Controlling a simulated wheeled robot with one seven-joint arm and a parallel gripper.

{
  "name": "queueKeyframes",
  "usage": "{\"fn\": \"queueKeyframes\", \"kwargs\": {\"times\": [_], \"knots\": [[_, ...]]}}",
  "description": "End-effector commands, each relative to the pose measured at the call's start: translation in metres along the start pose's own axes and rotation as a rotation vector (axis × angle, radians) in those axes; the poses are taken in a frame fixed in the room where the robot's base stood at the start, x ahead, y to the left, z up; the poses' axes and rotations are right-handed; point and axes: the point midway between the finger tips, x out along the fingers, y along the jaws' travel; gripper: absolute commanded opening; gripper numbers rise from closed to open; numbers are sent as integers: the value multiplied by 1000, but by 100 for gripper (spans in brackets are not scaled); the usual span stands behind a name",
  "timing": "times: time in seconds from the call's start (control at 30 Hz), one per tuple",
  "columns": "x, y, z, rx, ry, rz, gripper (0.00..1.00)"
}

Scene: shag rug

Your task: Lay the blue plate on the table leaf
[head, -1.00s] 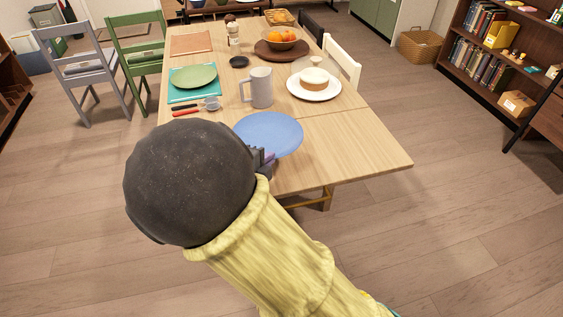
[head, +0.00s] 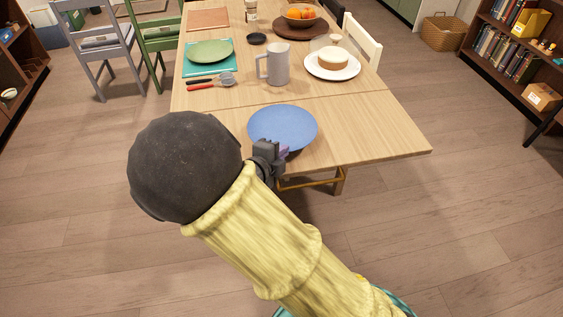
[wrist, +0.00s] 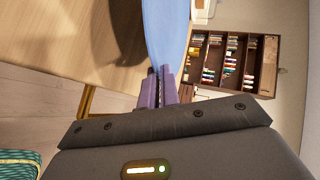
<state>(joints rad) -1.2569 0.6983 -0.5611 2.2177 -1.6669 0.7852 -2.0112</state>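The blue plate (head: 282,127) is held by its near edge in my gripper (head: 268,157). It appears over the near end of the wooden table, which is the table leaf (head: 375,140) on the near side of the seam. In the wrist view the purple fingers (wrist: 160,88) are shut on the rim of the plate (wrist: 166,30), which shows nearly edge-on. A dark shadow lies on the wood beside it, and the plate looks raised above the leaf. The exact gap cannot be told. My arm hides part of the leaf's left side.
A grey mug (head: 278,64) stands just beyond the seam. A white plate with a cake (head: 333,60), a green plate (head: 210,50) and red-and-black utensils (head: 210,83) are farther back. The leaf's right part is clear. Chairs stand along both sides.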

Motion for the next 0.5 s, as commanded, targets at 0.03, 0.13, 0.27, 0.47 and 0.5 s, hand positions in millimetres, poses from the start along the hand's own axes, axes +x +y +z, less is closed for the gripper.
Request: {"fn": "queueKeyframes", "kwargs": {"times": [0.03,0.13,0.27,0.47,0.5], "knots": [[0,-1,0,1,1,-2,0],[2,4,1,0,1,-2,0],[10,22,4,-2,2,-2,0],[14,34,6,1,1,-2,0],[14,34,6,1,1,-2,0]]}}
